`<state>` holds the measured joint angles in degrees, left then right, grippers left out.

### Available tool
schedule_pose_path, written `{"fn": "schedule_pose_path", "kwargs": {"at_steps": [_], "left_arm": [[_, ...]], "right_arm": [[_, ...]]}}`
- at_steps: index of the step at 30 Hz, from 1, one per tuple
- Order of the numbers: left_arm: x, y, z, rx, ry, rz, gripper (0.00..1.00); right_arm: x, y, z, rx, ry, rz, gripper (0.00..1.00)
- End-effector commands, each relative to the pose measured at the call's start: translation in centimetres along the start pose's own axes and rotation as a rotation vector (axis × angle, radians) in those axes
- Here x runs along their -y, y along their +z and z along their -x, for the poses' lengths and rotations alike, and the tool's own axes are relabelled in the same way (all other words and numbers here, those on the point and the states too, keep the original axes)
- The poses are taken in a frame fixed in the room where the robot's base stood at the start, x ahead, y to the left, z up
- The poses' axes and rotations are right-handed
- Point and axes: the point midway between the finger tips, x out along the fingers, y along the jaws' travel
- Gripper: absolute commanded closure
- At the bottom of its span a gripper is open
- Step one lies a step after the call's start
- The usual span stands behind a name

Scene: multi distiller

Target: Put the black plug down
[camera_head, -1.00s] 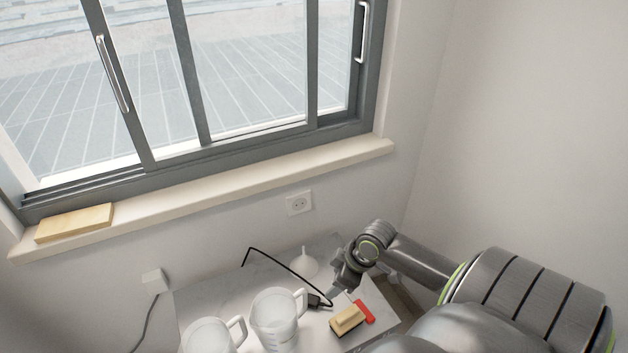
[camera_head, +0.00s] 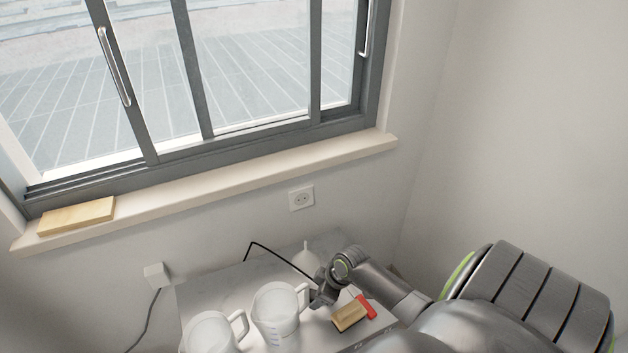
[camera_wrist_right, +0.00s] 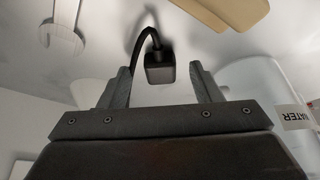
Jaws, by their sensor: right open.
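The black plug (camera_wrist_right: 160,67) shows in the right wrist view, with its black cable curving up and away from it. My right gripper (camera_wrist_right: 161,84) is open, with one finger on each side of the plug and visible gaps between. In the head view my right gripper (camera_head: 319,297) is low over the table, just right of a clear jug, and hides the plug. Part of the black cable (camera_head: 270,249) shows behind it. Whether the plug touches the tabletop is unclear. My left gripper is not in view.
Two clear jugs (camera_head: 275,309) (camera_head: 211,332) stand left of my right gripper. A tan block (camera_head: 349,316) and a red item (camera_head: 367,306) lie to its right. A white funnel (camera_head: 305,260) stands behind. A wall socket (camera_head: 301,198) is above the table (camera_head: 215,288).

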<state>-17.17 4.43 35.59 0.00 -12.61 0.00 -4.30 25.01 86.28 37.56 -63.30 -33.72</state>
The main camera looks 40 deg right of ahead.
Motion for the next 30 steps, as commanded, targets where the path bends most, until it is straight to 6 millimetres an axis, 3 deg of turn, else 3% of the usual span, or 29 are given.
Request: {"fn": "schedule_pose_path", "kwargs": {"at_steps": [3,11,22,30], "left_arm": [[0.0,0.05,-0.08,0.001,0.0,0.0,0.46],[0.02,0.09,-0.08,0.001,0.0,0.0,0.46],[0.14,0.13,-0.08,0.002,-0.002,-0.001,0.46],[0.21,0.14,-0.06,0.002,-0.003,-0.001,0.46]], "right_arm": [[0.06,-0.03,-0.88,-0.001,-0.001,0.0,0.42],[0.04,-0.03,-1.0,-0.001,0.0,0.001,0.42],[0.03,0.0,-0.98,0.0,0.0,0.001,0.89],[0.02,-0.03,-0.91,-0.001,0.0,0.001,0.91]]}}
